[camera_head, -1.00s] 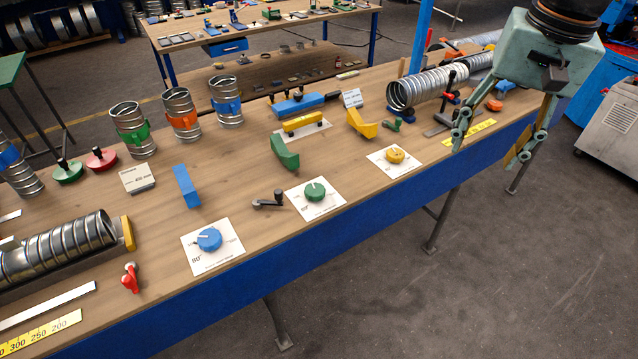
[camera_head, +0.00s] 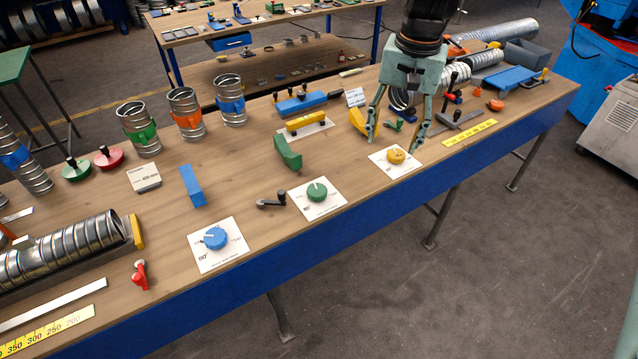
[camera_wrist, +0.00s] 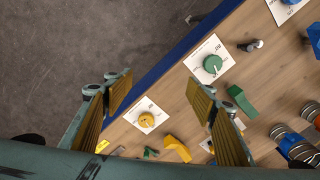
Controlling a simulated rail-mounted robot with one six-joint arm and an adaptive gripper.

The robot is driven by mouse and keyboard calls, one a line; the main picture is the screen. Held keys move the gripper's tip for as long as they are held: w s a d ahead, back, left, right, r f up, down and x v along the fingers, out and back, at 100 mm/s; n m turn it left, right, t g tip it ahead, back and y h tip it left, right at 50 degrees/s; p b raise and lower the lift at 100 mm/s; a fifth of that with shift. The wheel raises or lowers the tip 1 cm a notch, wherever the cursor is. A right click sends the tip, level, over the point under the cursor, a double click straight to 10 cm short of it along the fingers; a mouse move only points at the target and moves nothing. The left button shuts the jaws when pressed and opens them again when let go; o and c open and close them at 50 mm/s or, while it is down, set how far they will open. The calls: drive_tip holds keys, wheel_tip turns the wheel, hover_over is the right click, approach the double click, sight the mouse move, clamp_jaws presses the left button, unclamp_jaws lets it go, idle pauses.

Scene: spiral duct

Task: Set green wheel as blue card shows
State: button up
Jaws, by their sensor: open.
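The green wheel (camera_head: 317,191) is a round green knob with a pale pointer mark, on a white dial card (camera_head: 335,205) near the bench's front edge. It also shows in the wrist view (camera_wrist: 212,64). No card that is plainly blue stands out. A small standing card (camera_head: 355,97) is at the back, its print too small to read. My gripper (camera_head: 394,145) is open and empty, above the yellow wheel (camera_head: 396,156), to the right of the green wheel. In the wrist view its fingers (camera_wrist: 160,98) are spread wide, with the yellow wheel's card between and beyond them.
A blue wheel (camera_head: 215,238) on a white card is to the left. A green block (camera_head: 287,153), a dark crank (camera_head: 271,200) and a yellow block (camera_head: 357,119) lie close by. Metal ducts stand behind. Bare wood surrounds the dial cards.

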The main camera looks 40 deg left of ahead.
drive_tip(key=a+f+p, duration=0.2)
drive_tip(key=a+f, duration=0.3)
drive_tip(key=a, duration=0.4)
drive_tip(key=p, duration=0.2)
hover_over(317, 189)
wheel_tip(317, 189, down, 8)
drive_tip(key=shift+w+r+n+h, duration=0.2)
drive_tip(key=shift+n+h, duration=0.1)
drive_tip(key=shift+n, duration=0.1)
drive_tip(key=shift+f, duration=0.1)
drive_tip(key=shift+f+p, duration=0.9)
drive_tip(key=shift+f, duration=5.85)
drive_tip(key=shift+c, duration=0.7)
drive_tip(key=c, duration=0.7)
